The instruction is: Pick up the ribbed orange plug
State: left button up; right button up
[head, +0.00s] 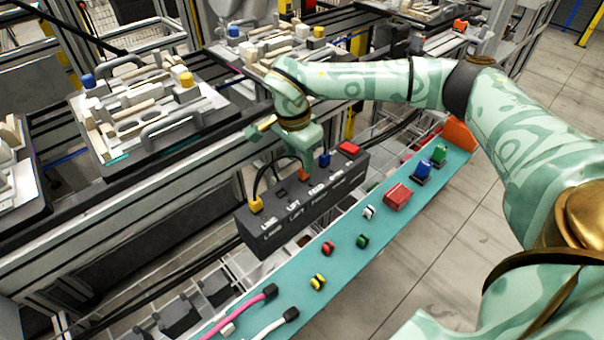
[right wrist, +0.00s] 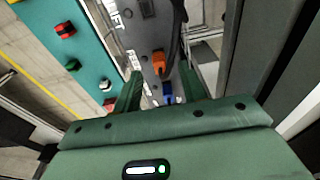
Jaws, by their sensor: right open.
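The orange plug (head: 304,174) sits upright in the top of a dark labelled box (head: 300,212), in a row with other coloured parts. Its ribs are too small to make out. In the right wrist view the orange plug (right wrist: 158,62) appears between and beyond my two green fingers. My right gripper (head: 300,163) points down just above the box, close over the plug. It also shows in the wrist view (right wrist: 160,82), open with nothing between its fingers. I cannot tell the exact gap between fingertips and plug. My left gripper is out of view.
A yellow plug (head: 256,204) with a black cable, a blue plug (head: 324,160) and a red part (head: 349,148) share the box. A teal shelf (head: 330,265) in front carries several coloured parts and cables. Pallet fixtures (head: 150,110) stand behind.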

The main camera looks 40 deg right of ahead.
aim_at(304, 174)
jog(key=f+b, duration=0.1)
jog(key=f, duration=0.1)
jog(key=d+f, duration=0.1)
jog(key=f, duration=0.1)
jog(key=shift+b, duration=0.4)
jog(key=shift+f, duration=0.3)
jog(key=shift+r, duration=0.25)
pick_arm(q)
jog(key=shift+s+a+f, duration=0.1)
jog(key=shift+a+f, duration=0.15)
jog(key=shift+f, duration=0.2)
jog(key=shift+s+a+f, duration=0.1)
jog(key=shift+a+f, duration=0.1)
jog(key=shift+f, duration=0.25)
pick_arm(e)
grip_shut()
